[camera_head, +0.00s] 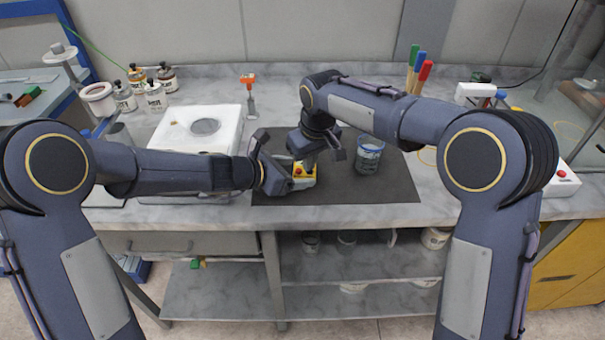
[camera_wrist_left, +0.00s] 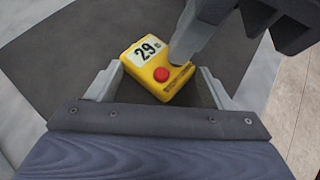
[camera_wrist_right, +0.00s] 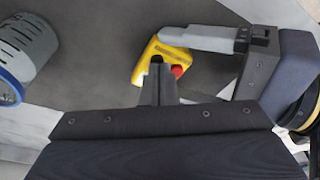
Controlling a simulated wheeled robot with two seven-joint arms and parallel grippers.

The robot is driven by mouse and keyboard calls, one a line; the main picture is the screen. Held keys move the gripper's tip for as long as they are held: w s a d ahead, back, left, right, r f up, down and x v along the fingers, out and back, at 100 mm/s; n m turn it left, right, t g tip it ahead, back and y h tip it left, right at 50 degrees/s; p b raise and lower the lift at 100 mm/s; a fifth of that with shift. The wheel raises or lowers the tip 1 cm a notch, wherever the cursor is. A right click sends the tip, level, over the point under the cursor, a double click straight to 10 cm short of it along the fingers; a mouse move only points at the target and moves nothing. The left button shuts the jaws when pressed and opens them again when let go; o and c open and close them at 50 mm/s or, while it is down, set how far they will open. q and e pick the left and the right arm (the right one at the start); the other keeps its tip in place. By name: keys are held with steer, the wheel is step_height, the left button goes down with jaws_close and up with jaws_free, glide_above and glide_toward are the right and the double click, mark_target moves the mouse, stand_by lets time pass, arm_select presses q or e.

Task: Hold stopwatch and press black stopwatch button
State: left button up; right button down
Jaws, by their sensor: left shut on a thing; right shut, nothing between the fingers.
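The yellow stopwatch (camera_head: 304,171) is on the dark mat. In the left wrist view the stopwatch (camera_wrist_left: 163,88) shows a white display reading 29 and a red button (camera_wrist_left: 161,74). My left gripper (camera_head: 290,168) is shut on the stopwatch, with one finger on each side of it. My right gripper (camera_head: 310,158) is shut and empty, its fingertips over the stopwatch beside the red button. In the right wrist view the right fingertips (camera_wrist_right: 157,72) reach the stopwatch's edge. The black button cannot be made out clearly; the right fingers cover that spot. Whether they touch it cannot be told.
A glass beaker (camera_head: 369,155) stands on the dark mat (camera_head: 345,190), right of my right gripper. A white device (camera_head: 196,132) stands to the left, with several bottles behind it. Colored-handled tools (camera_head: 419,72) stand at the back. The mat's front right is clear.

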arm_select(q)
steer(key=shift+s+f, duration=0.15)
steer(key=shift+f, duration=0.2)
arm_select(e)
steer(key=shift+f, duration=0.35)
arm_select(q)
steer(key=shift+c, duration=0.2)
arm_select(e)
steer(key=shift+r, duration=3.05)
arm_select(q)
steer(key=o, duration=0.6)
steer(key=shift+o, duration=1.2)
steer(key=shift+w, duration=0.2)
arm_select(e)
steer(key=shift+w+f, duration=0.1)
steer(key=shift+w, duration=0.05)
arm_select(q)
steer(key=shift+o, duration=0.7)
steer(key=shift+r, duration=0.1)
arm_select(e)
steer(key=shift+d, duration=0.1)
arm_select(q)
steer(key=shift+r, duration=0.1)
